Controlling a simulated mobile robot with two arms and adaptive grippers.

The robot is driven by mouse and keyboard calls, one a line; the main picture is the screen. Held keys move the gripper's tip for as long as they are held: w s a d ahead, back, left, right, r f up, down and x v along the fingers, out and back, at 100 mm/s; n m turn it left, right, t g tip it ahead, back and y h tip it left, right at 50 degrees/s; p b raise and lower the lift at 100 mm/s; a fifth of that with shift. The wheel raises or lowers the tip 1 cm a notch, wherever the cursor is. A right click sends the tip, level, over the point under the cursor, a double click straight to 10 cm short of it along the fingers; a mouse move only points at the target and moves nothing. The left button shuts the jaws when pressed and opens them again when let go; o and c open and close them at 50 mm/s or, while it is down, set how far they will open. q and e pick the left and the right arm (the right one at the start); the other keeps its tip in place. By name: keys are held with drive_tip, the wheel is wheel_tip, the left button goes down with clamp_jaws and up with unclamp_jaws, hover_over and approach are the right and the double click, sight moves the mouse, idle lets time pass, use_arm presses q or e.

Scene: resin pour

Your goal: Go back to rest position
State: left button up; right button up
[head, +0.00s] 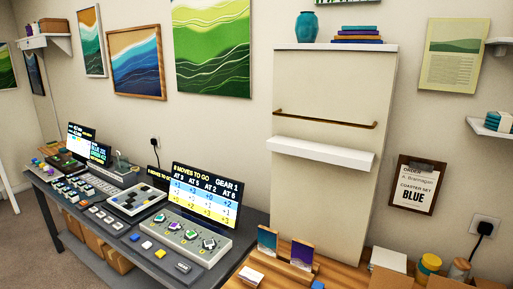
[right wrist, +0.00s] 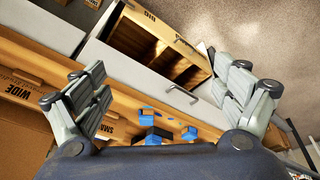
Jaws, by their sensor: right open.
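My right gripper (right wrist: 165,98) shows in the right wrist view with its two fingers spread wide and nothing between them. Beyond the fingers are a wooden divided box (right wrist: 165,55), a grey drawer front with a bar handle (right wrist: 180,97), and small blue blocks (right wrist: 155,135) on a wooden surface. The gripper appears apart from all of these. Neither gripper shows in the head view, and my left gripper is in no view.
In the head view, a dark desk (head: 130,262) carries screens and button panels (head: 183,236). A wooden bench (head: 240,283) at the front holds small cards, a yellow-lidded jar (head: 428,266) and boxes. A tall cream panel (head: 325,200) stands behind. A clipboard (head: 416,186) hangs right.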

drive_tip(key=s+f+g+b, duration=0.1)
drive_tip(key=s+f+b, duration=0.2)
drive_tip(key=f, duration=2.8)
drive_tip(key=s+d+f+g+b, duration=0.1)
drive_tip(key=s+d+f+b, duration=0.1)
drive_tip(key=s+f, duration=1.4)
drive_tip(key=shift+s+f+g, duration=0.3)
drive_tip(key=shift+f, duration=0.05)
